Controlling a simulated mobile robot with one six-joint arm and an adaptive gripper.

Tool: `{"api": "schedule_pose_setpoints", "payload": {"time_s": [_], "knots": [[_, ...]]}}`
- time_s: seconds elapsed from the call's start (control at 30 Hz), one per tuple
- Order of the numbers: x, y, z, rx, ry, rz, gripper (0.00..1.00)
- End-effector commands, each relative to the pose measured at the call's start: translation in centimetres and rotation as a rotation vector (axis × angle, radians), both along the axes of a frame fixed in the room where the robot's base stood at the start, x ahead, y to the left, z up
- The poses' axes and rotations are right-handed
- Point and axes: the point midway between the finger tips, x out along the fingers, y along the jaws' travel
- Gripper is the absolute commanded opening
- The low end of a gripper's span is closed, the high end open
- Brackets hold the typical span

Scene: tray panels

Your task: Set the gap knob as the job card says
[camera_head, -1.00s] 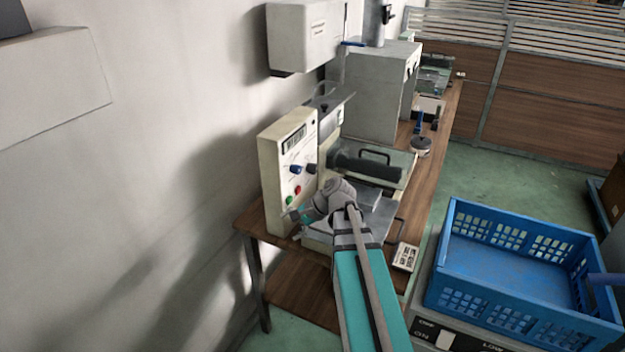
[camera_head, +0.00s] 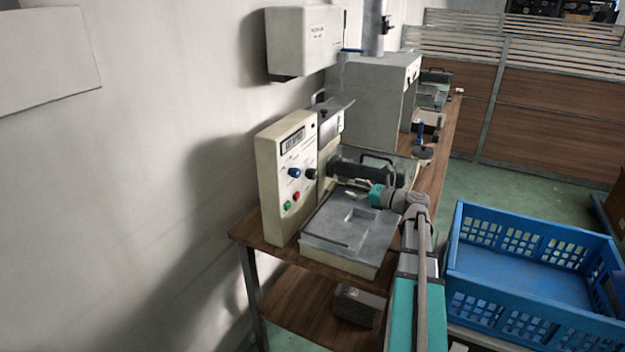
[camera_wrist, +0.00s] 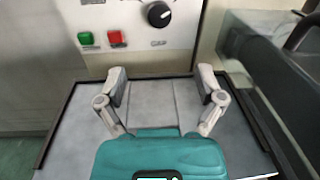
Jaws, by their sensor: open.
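The machine's cream control panel (camera_head: 285,180) carries a blue knob (camera_head: 294,173) and a black knob (camera_head: 311,174). Their labels are too small to read, so I cannot tell which is the gap knob. The wrist view shows a black knob (camera_wrist: 158,14) with a white mark toward its right side. My gripper (camera_wrist: 161,75) is open and empty, its fingers spread over the grey plate, below the knob and apart from it. In the head view its fingers are hard to make out beside the machine. I see no job card now; my arm covers the front table edge.
Green (camera_wrist: 85,39) and red (camera_wrist: 117,37) buttons sit left of the black knob. A dark roller (camera_wrist: 262,62) lies close on the right. The grey plate (camera_head: 335,232) is bare. A blue crate (camera_head: 530,265) stands right of my arm.

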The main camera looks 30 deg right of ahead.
Motion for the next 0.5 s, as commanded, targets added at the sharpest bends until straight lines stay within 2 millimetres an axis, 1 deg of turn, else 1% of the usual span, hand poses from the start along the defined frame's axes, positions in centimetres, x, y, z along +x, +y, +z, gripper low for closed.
{"api": "schedule_pose_setpoints", "payload": {"time_s": [0.3,0.5], "knots": [[0.10,0.17,0.01,-0.002,0.000,0.002,0.87],[0.80,0.65,0.00,-0.004,0.000,0.005,0.87]]}}
